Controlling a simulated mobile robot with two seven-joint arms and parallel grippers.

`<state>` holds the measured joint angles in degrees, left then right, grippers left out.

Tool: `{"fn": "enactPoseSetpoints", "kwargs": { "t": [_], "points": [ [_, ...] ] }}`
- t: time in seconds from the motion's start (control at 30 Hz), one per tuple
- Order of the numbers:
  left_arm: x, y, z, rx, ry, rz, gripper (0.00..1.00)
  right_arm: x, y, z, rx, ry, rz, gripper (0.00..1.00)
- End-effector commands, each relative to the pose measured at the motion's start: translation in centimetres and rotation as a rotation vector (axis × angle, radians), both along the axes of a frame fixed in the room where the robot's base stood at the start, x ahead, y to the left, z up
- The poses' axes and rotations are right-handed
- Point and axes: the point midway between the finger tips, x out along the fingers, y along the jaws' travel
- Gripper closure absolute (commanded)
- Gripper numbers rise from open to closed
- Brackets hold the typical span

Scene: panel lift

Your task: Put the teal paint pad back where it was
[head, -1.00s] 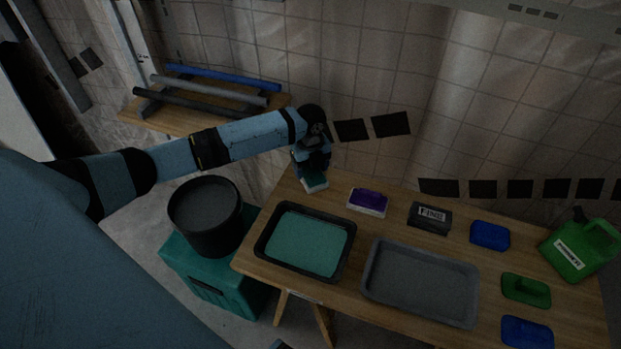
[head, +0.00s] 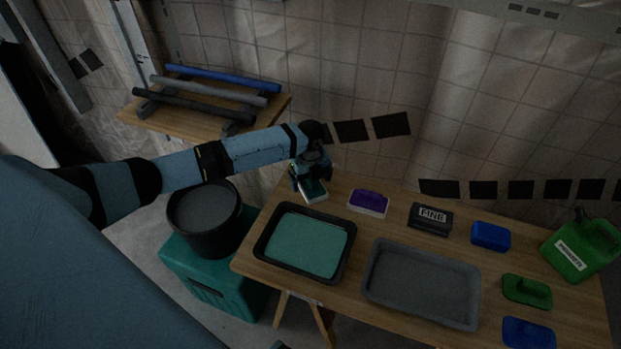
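The teal paint pad (head: 316,194), with a white edge, sits at the back left of the wooden table, left of the purple pad. It appears to rest on the table top. My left gripper (head: 310,182) is just above and around the pad. Its fingers look spread apart, one at the left of the pad and one at the right. The gripper partly hides the pad's far side. My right gripper is not in view.
On the wooden table (head: 375,310) are a black tray of teal paint (head: 264,245), a grey tray (head: 372,275), a purple pad (head: 369,200), a FINE block (head: 430,217), blue and green pads and a green jug (head: 580,250). A black bucket (head: 207,225) stands left of the table.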

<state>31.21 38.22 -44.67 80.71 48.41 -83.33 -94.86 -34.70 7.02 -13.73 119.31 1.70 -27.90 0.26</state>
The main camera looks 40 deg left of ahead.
Motion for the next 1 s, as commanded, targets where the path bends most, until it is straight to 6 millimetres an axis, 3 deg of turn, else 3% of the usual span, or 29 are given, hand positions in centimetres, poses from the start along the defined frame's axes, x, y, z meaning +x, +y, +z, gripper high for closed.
{"fn": "enactPoseSetpoints", "kwargs": {
  "t": [0.27,0.7,1.0],
  "points": [
    [0.1,0.0,1.3,0.0,-0.001,0.0,0.06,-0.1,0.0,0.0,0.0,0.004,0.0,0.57],
    [0.1,0.1,10.1,0.001,-0.003,0.0,0.06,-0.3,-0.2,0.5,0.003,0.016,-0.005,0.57],
    [0.0,0.1,12.3,0.0,0.0,0.0,0.06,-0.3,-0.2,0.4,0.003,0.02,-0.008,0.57]
  ]
}}
